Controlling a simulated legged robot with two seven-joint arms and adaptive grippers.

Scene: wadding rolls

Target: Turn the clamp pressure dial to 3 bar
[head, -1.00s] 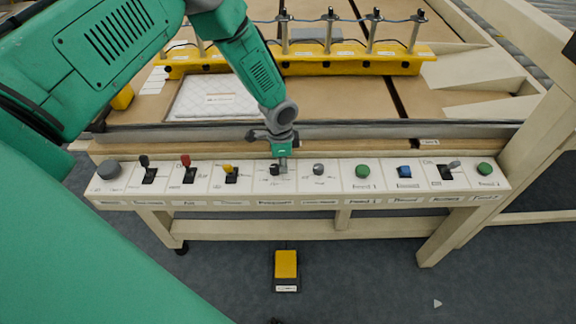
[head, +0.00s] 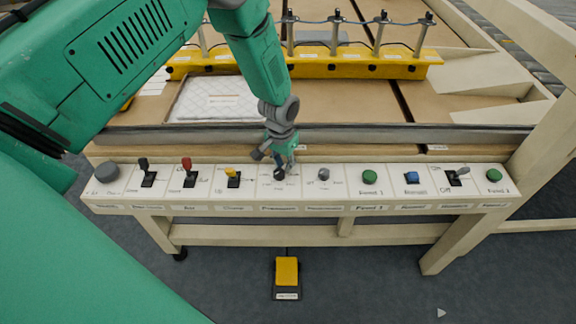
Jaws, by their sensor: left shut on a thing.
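The clamp pressure dial (head: 279,175) is a small black knob on a white plate near the middle of the control panel. My left gripper (head: 284,166) points down onto it from behind, shut on the knob with its wrist tilted. The fingertips hide part of the knob. The scale marks around it are too small to read, so I cannot tell the pressure set. My right gripper is not in view.
The cream control panel (head: 300,209) carries a yellow-handled lever (head: 231,172) left of the dial and a grey knob (head: 324,174) to its right. A yellow clamp bar (head: 350,67) stands behind.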

